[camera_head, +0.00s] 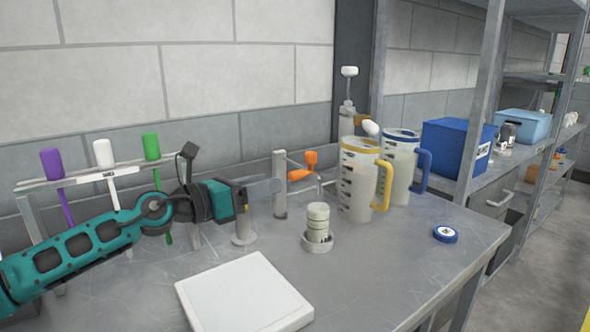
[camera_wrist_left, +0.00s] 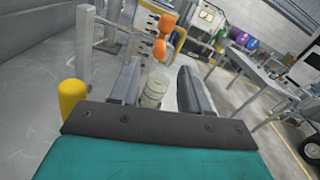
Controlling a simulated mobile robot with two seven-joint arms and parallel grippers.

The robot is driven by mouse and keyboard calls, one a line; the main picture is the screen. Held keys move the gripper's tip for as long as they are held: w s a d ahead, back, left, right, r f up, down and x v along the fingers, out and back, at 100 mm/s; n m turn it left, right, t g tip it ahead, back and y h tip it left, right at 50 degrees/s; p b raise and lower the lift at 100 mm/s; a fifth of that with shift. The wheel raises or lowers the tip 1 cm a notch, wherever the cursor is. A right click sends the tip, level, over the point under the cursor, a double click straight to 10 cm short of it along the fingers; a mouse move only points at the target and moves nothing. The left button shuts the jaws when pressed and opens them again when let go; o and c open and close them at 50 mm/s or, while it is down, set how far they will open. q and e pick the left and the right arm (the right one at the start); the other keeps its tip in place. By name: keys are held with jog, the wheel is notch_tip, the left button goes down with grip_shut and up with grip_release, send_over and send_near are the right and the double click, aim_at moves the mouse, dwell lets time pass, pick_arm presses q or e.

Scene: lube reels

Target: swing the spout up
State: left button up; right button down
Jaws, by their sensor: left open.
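An orange handle (camera_head: 303,168) sits on a thin arm reaching right from a grey post (camera_head: 280,185) on the bench. A thin bent metal piece (camera_head: 325,184) hangs beside it and may be the spout; I cannot tell for sure. The orange piece also shows in the left wrist view (camera_wrist_left: 162,35), beyond the fingertips. My left gripper (camera_head: 270,188) is open, left of the post and apart from the orange handle; its two fingers also show in the left wrist view (camera_wrist_left: 160,72). My right gripper is not in view.
A stacked pale container (camera_head: 318,222), a yellow-rimmed jug (camera_head: 357,180) and a blue-rimmed jug (camera_head: 400,160) stand right of the post. A white pad (camera_head: 243,293) lies in front. A rack (camera_head: 85,178) holds coloured-handled tools behind my left arm. The front right bench is mostly clear.

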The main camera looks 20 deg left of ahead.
aim_at(295, 176)
pick_arm(q)
jog(key=x, duration=0.8)
grip_shut()
dwell(0.5)
